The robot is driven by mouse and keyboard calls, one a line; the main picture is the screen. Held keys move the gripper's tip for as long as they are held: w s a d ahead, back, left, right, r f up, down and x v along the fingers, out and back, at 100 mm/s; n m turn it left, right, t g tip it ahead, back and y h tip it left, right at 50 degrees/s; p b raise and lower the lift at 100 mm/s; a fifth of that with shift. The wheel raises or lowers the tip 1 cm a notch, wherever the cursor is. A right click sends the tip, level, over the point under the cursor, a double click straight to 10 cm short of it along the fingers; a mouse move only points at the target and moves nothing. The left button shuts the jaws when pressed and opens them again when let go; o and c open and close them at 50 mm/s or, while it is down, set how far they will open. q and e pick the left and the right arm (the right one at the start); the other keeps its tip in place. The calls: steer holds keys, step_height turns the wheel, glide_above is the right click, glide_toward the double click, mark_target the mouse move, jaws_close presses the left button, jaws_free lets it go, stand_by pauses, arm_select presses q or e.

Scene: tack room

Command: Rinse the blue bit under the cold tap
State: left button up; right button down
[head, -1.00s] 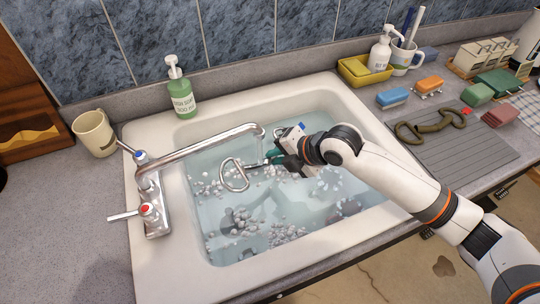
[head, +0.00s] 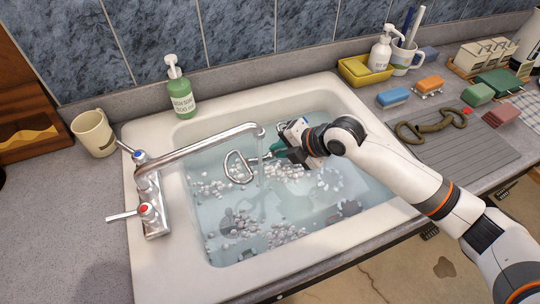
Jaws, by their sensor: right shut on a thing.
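My right gripper (head: 284,146) is over the back of the sink, shut on a bit with a blue-green mouthpiece (head: 279,149). The bit's metal ring (head: 238,168) sticks out to the left, below the spout (head: 258,131). A thin, faint stream seems to fall from the spout tip near the bit's bar; I cannot tell exactly where it hits. The blue-marked cold tap handle (head: 138,157) is at the back of the mixer, the red-marked hot handle (head: 146,210) at the front. Part of the bit is hidden by the gripper. My left gripper is not in view.
The white sink (head: 165,262) holds water with clumps of white suds. A green soap bottle (head: 181,97) and a beige mug (head: 94,133) stand behind and left. An olive bit (head: 428,129) lies on the grey draining board (head: 460,158), with sponges (head: 393,97) behind.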

steer(key=shift+s+d+r, duration=0.1)
steer(key=shift+s+d, duration=0.05)
steer(key=shift+s, duration=0.1)
steer(key=shift+s+d+p, duration=0.3)
steer(key=shift+s+p, duration=0.2)
steer(key=shift+s, duration=0.2)
steer(key=shift+s+d+p, duration=0.25)
steer(key=shift+s+p, duration=0.25)
steer(key=shift+s, duration=0.2)
steer(key=shift+w+a, duration=0.1)
steer(key=shift+w, duration=0.1)
stand_by(0.3)
steer(key=shift+w+a, duration=0.25)
steer(key=shift+w, duration=0.35)
